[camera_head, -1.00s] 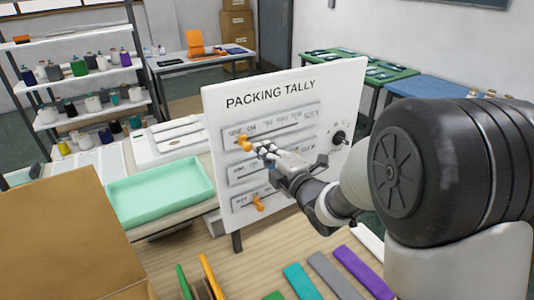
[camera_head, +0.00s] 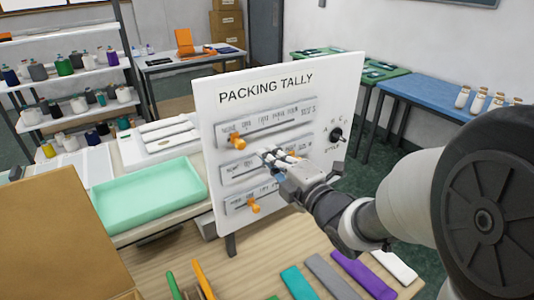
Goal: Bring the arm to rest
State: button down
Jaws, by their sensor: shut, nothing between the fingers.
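My gripper (camera_head: 268,155) is shut and empty. It is in front of the white Packing Tally board (camera_head: 345,90), near the middle slider row, with my arm reaching in from the right. I cannot tell whether the fingertips touch the board. The top row's orange knob (camera_head: 237,141) is at the left of its row, apart from my gripper. An orange piece (camera_head: 293,155), likely the middle knob, shows partly behind my gripper. The bottom row's orange knob (camera_head: 253,205) is below my gripper. A black dial (camera_head: 336,135) is on the board's right side.
A mint-green tray (camera_head: 150,196) lies left of the board. A cardboard box (camera_head: 55,235) fills the lower left. Coloured strips, including a purple one (camera_head: 362,275), lie on the wooden table (camera_head: 250,268) in front. A blue table (camera_head: 430,93) stands behind at the right.

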jog(key=s+d+f+m+g+h, duration=0.1)
jog(key=s+d+m+g+h, duration=0.1)
jog(key=s+d+m+h, duration=0.4)
jog(key=s+d+m+g+h, duration=0.15)
jog(key=d+m+h, duration=0.25)
jog(key=d+m, duration=0.4)
jog(key=s+f+m+g, duration=0.2)
jog(key=s+m, duration=0.3)
jog(key=s, duration=0.6)
jog(key=s+f+m+g, duration=0.3)
jog(key=s+m+g, duration=0.2)
jog(key=s, duration=0.6)
jog(key=shift+s+d+m, duration=0.2)
jog(key=shift+s+m, duration=0.05)
jog(key=shift+m, duration=0.15)
